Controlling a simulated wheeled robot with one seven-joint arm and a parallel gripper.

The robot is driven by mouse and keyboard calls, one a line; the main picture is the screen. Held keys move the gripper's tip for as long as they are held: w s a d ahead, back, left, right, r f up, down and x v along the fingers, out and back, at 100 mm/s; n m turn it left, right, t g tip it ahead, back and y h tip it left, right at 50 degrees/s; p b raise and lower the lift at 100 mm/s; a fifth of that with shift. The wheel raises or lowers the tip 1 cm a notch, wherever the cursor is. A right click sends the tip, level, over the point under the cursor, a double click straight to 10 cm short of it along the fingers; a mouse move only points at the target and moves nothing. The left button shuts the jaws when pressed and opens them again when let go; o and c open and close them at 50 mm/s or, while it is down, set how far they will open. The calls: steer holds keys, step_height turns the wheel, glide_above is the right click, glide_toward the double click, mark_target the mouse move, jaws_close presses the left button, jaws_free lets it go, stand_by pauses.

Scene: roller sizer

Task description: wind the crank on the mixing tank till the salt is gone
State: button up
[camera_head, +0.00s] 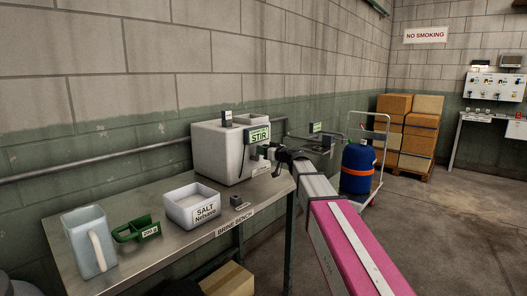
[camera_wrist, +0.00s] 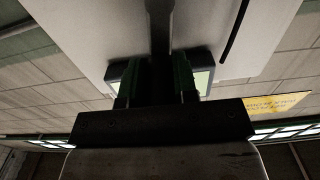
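The mixing tank (camera_head: 218,152) is a pale grey box at the back right end of the bench, with a green STIR label (camera_head: 259,135) on its front. My gripper (camera_head: 264,153) is at the tank's front, just below and right of that label. In the wrist view my dark fingers (camera_wrist: 158,85) stand on either side of a dark upright bar (camera_wrist: 158,22), perhaps part of the crank. The shadow hides whether they touch it. The crank is mostly hidden behind my gripper in the head view. The inside of the tank and any salt in it cannot be seen.
On the steel bench (camera_head: 160,248) stand a white salt tray (camera_head: 180,214), a green scoop (camera_head: 136,230), a pale jug (camera_head: 85,250) and a small dark block (camera_head: 237,201).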

steer(key=shift+c, duration=0.5)
steer(key=shift+w+d, duration=0.1)
